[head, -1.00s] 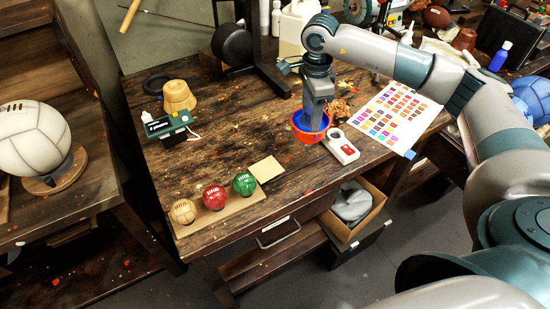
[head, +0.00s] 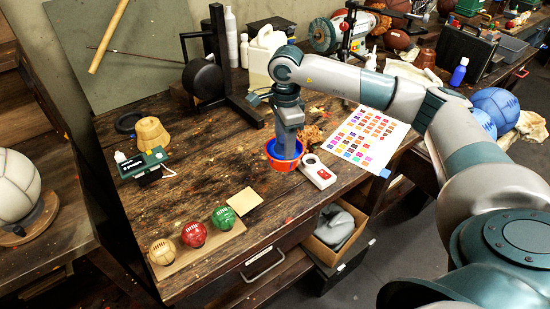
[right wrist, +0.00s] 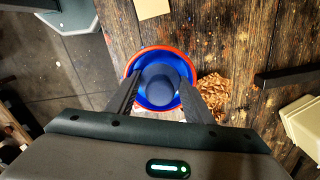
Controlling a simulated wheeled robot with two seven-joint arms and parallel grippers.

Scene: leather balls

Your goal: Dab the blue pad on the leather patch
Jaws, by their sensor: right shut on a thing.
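The leather patch (head: 244,201) is a pale tan square lying flat on the wooden table, right of the green ball. Part of it shows at the top of the right wrist view (right wrist: 152,8). A red bowl (head: 284,164) with a blue inside stands behind and right of it. My right gripper (head: 287,150) points down into this bowl. In the right wrist view, the blue pad (right wrist: 161,82), dark and round, is between my right fingers inside the bowl (right wrist: 163,49). The fingers hide its sides, and I cannot tell whether it touches the bottom. My left gripper is not in view.
A white device (head: 318,172) stands close beside the bowl, with brown chips (head: 310,133) behind it. Tan, red (head: 194,234) and green balls sit left of the patch. A colour chart (head: 365,135) lies to the right. The table between the bowl and the green device (head: 143,163) is mostly clear.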

